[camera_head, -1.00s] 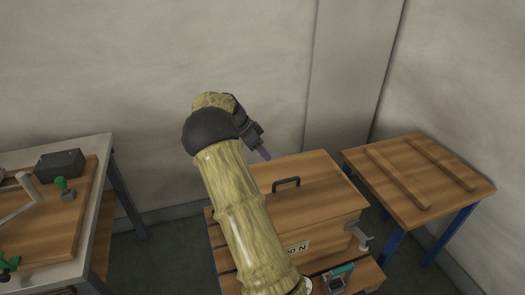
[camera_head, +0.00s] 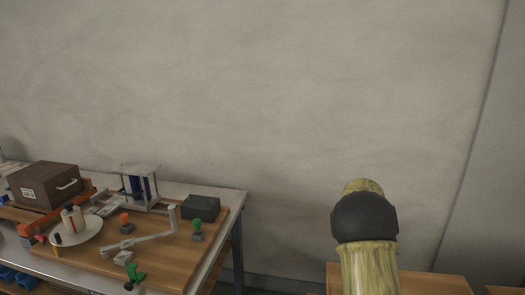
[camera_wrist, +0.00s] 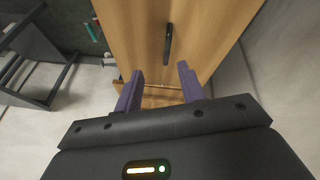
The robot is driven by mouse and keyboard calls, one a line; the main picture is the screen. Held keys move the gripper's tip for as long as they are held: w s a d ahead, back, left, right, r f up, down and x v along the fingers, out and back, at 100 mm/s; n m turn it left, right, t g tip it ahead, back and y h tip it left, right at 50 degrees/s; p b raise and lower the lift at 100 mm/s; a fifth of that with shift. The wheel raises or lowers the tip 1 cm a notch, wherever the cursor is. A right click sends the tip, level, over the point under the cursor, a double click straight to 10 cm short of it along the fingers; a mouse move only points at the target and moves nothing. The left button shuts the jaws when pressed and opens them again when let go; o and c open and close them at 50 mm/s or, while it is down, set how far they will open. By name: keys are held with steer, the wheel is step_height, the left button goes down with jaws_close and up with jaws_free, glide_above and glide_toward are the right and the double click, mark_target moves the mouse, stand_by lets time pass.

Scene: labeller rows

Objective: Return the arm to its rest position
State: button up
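My gripper (camera_wrist: 160,68) shows in the wrist view with its two purple fingers spread apart and nothing between them. Beyond the fingers is a wooden lid (camera_wrist: 135,25) with a black handle (camera_wrist: 168,43); the fingers look apart from it. In the head view my arm (camera_head: 365,225) rises at the lower right, with a black joint and a yellow-green link. The gripper itself is hidden there.
A workbench (camera_head: 235,197) stands at the left with a brown case (camera_head: 45,185), a dark grey box (camera_head: 201,207), a white round plate (camera_head: 78,234) and several small parts. A wooden top (camera_head: 430,285) shows behind my arm. A bare wall (camera_head: 260,90) is behind.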

steer(key=s+a+r+n+t+y+p, duration=0.2)
steer(key=s+a+r+n+p, duration=0.2)
steer(key=s+a+n, duration=0.4)
steer(key=s+a+r+n+t+y+p, duration=0.2)
steer(key=s+a+r+n+p, duration=0.3)
steer(key=s+a+n, duration=0.4)
steer(key=s+a+r, duration=0.1)
steer(key=s+a, duration=0.4)
steer(key=shift+r, duration=0.1)
stand_by(0.7)
